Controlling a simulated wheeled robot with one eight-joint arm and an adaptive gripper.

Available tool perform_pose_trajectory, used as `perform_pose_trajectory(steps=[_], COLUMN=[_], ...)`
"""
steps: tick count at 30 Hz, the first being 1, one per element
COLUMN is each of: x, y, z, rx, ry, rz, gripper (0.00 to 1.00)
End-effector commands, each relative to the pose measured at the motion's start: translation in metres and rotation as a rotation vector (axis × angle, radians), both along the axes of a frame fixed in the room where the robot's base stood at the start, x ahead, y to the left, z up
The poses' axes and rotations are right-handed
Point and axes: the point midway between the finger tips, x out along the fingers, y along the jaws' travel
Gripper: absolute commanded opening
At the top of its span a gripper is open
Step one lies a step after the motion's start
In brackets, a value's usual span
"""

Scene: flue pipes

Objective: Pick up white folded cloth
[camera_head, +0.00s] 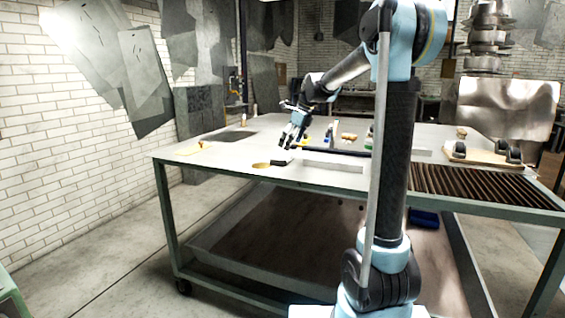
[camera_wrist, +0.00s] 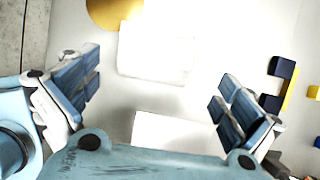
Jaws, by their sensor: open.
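A white, flat, folded-looking rectangle (camera_wrist: 155,52), which looks like the cloth, lies on the pale tabletop in the wrist view, at the upper middle. Its edge touches or overlaps a gold disc (camera_wrist: 108,12) in the picture. A second white rectangle (camera_wrist: 172,132) lies lower, partly hidden by my wrist; I cannot tell what it is. My gripper (camera_wrist: 158,88) is open and empty, with its blue-padded fingers spread to either side of both white shapes. In the head view my gripper (camera_head: 289,142) hangs above the table, near the gold disc (camera_head: 261,165). The cloth is hard to make out there.
The workbench (camera_head: 215,160) has several small items near my gripper. A dark blue and yellow piece (camera_wrist: 280,84) lies right of the fingers in the wrist view. A slatted grate (camera_head: 480,187) and a wooden board (camera_head: 475,152) are at the right. The table's left part is mostly clear.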

Motion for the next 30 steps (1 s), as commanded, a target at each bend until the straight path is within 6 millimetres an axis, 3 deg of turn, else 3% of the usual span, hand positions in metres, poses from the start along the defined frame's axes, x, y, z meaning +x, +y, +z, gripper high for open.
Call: perform_pose_trajectory(steps=[7, 18, 26, 30], x=[0.002, 0.007, 0.008, 0.008], y=[0.007, 0.025, 0.026, 0.025], z=[-0.013, -0.051, -0.054, -0.054], rx=[0.000, -0.001, -0.001, 0.000], ry=[0.000, 0.000, 0.000, 0.000], rz=[0.001, 0.000, 0.000, -0.001], gripper=[1.00, 1.00, 1.00, 0.73])
